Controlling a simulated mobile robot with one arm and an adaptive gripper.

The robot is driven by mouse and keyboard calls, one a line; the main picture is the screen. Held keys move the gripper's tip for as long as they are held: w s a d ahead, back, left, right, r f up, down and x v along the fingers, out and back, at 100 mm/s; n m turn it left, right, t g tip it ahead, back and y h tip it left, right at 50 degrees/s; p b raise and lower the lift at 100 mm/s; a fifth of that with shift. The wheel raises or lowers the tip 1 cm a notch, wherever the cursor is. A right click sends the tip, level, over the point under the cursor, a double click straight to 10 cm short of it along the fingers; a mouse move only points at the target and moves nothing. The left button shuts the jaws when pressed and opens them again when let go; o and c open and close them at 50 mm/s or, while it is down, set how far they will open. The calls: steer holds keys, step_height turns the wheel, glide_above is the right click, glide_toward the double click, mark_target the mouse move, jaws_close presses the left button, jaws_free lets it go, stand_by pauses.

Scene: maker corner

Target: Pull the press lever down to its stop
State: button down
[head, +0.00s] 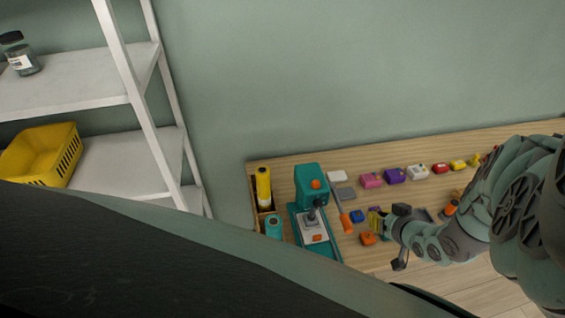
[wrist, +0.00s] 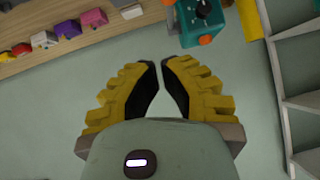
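The press (head: 311,187) is teal with an orange cap on its head and stands near the left end of the wooden bench. Its lever has a grey bar and an orange grip (head: 346,223), on the right side of the press. My gripper (head: 376,220) is to the right of the grip, apart from it. In the wrist view the yellow fingers meet closely at their dark tips (wrist: 162,62), with nothing between them. The press head (wrist: 203,20) shows beyond the fingertips at the top of that view.
A yellow cylinder (head: 263,187) and a teal can (head: 273,226) stand in a wooden holder left of the press. Small blue (head: 357,216) and orange (head: 367,239) blocks lie near my gripper. Several coloured boxes line the back. A white shelf (head: 150,100) stands left.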

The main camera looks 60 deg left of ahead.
steer(key=r, duration=0.1)
steer(key=b, duration=0.6)
glide_toward(340, 206)
steer(key=shift+w, duration=0.8)
steer(key=shift+s+a+f+g+b, duration=0.1)
steer(key=shift+a+f+b, duration=0.1)
steer(key=shift+f+b, duration=0.35)
steer(key=shift+s+a+f+g+b, duration=0.1)
steer(key=shift+a+f+b, duration=0.15)
steer(key=shift+f, duration=0.35)
steer(key=shift+a+f+g+b, duration=0.1)
steer(key=shift+a+f+b, duration=0.05)
steer(key=shift+f+b, duration=0.4)
steer(key=shift+f, duration=0.1)
steer(key=f+b, duration=0.2)
steer(key=shift+b, duration=0.3)
steer(key=shift+d, duration=0.1)
